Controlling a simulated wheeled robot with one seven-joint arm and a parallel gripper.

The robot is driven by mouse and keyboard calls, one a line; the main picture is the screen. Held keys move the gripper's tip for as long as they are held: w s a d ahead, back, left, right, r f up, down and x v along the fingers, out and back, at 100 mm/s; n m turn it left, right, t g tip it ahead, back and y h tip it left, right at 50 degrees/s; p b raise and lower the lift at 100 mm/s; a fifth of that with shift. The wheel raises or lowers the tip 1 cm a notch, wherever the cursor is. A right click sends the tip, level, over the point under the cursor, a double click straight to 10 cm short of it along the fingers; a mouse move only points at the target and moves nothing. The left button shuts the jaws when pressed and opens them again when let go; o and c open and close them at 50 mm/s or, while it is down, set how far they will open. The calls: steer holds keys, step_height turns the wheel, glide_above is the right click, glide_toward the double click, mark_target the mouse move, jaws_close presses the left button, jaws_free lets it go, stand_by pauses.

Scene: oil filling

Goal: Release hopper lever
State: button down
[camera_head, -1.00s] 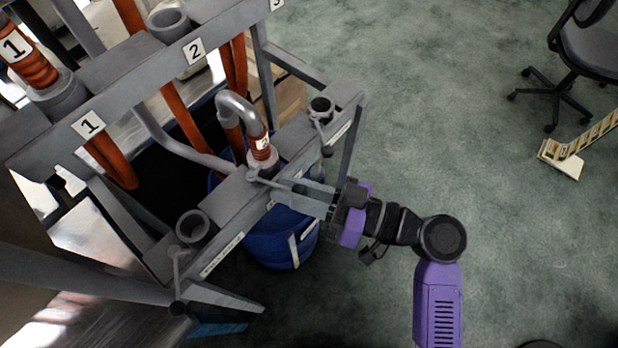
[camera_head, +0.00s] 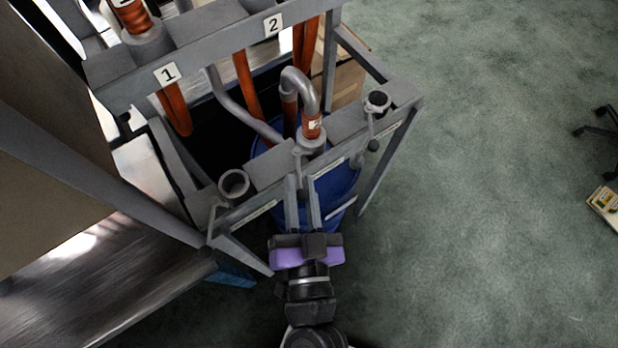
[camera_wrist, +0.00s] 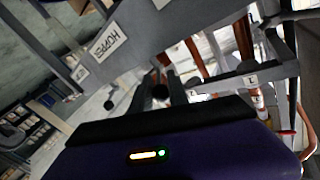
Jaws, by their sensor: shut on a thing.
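My gripper (camera_head: 302,184) is at the front of the grey frame, below the middle socket, with its two fingers pointing up at the frame. It is shut on the middle hopper lever (camera_head: 297,157), a thin grey handle at the socket; its lower end is mostly hidden by the fingers. In the wrist view, a dark round lever knob (camera_wrist: 160,91) shows between the fingers. A bent grey pipe with an orange hose end (camera_head: 311,124) stands in the middle socket. Another lever (camera_head: 373,133) hangs at the right socket.
The grey frame (camera_head: 262,172) has an empty left socket (camera_head: 234,183) and an empty right socket (camera_head: 378,100). A blue barrel (camera_head: 335,187) stands underneath, close behind my fingers. A metal surface (camera_head: 90,290) lies at lower left. Open green floor (camera_head: 480,200) is on the right.

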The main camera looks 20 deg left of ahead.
steer(key=shift+s+a+m+t+h+p, duration=0.15)
steer(key=shift+a+m+t+h+p, duration=0.4)
steer(key=shift+m+h+p, duration=0.4)
steer(key=c, duration=1.3)
jaws_free()
steer(key=shift+c, duration=0.2)
steer(key=b+v, duration=0.1)
steer(key=v, duration=0.6)
steer(key=shift+s+b, duration=0.4)
steer(key=shift+d, duration=0.1)
